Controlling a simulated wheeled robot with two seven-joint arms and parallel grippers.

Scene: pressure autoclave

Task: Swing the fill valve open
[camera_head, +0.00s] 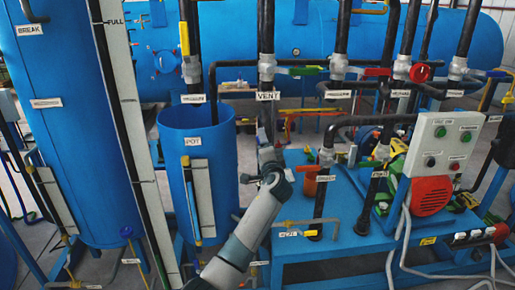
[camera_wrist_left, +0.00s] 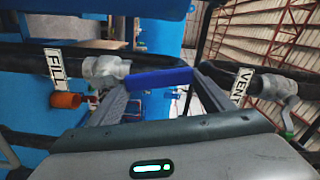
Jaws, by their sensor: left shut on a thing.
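The fill valve's grey body (camera_wrist_left: 105,70) sits beside the FILL label (camera_wrist_left: 55,68) on a dark pipe at the left of the left wrist view. Its blue lever (camera_wrist_left: 158,78) reaches right from the body, between my left gripper's fingers. My left gripper (camera_wrist_left: 162,84) is shut on this lever. In the head view my left arm rises from the bottom centre, and its dark gripper end (camera_head: 270,163) is beside the blue pot. The arm hides the fill valve there. My right gripper is not in view.
The VENT label (camera_wrist_left: 244,82) and its pipe stand close to the right finger. In the head view the blue pot (camera_head: 197,130) is left of my arm. Pipes, valves and a grey control box (camera_head: 447,143) crowd the right side.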

